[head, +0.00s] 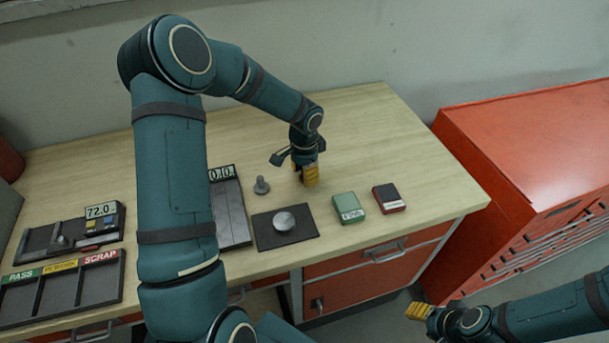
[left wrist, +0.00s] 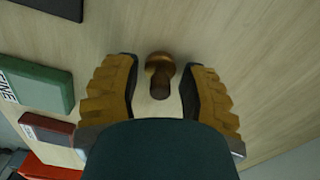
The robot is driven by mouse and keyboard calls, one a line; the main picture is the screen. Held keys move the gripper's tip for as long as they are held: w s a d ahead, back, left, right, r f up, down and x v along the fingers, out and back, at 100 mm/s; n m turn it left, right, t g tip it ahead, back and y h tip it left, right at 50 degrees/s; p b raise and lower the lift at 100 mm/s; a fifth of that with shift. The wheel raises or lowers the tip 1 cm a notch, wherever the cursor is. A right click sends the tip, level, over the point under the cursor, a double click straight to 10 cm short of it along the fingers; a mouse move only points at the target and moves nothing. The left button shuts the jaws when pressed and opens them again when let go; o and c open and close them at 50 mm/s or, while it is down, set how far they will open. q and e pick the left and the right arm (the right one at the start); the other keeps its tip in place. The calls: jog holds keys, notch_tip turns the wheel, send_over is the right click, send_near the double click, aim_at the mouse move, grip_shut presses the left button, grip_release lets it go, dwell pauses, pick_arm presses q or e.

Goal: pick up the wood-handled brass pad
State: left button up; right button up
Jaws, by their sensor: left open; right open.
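The wood-handled brass pad (left wrist: 160,68) stands on the wooden bench in the left wrist view, a round brass piece with a darker brown handle. My left gripper (head: 306,175) reaches down close to the bench top. Its yellow-padded fingers are open, one on each side of the pad in the left wrist view, with a gap visible on both sides. In the head view the pad is hidden or mostly hidden by the gripper. My right gripper (head: 420,311) is open and empty at the lower right, off the bench's front.
Near the left gripper are a grey knobbed piece (head: 262,186), a dark mat (head: 264,238) bearing a round metal disc (head: 284,221), a green box (head: 348,208) and a dark red box (head: 388,198). Sorting trays (head: 60,290) stand left. A red cabinet (head: 530,150) stands right. The back bench is clear.

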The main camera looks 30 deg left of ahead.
pick_arm(q)
grip_shut()
jog(key=shift+r, duration=0.1)
notch_tip(320, 180, up, 10)
jog(key=shift+f+p, duration=0.1)
jog(key=shift+p, duration=0.2)
jog(key=shift+d, duration=0.1)
dwell(0.6)
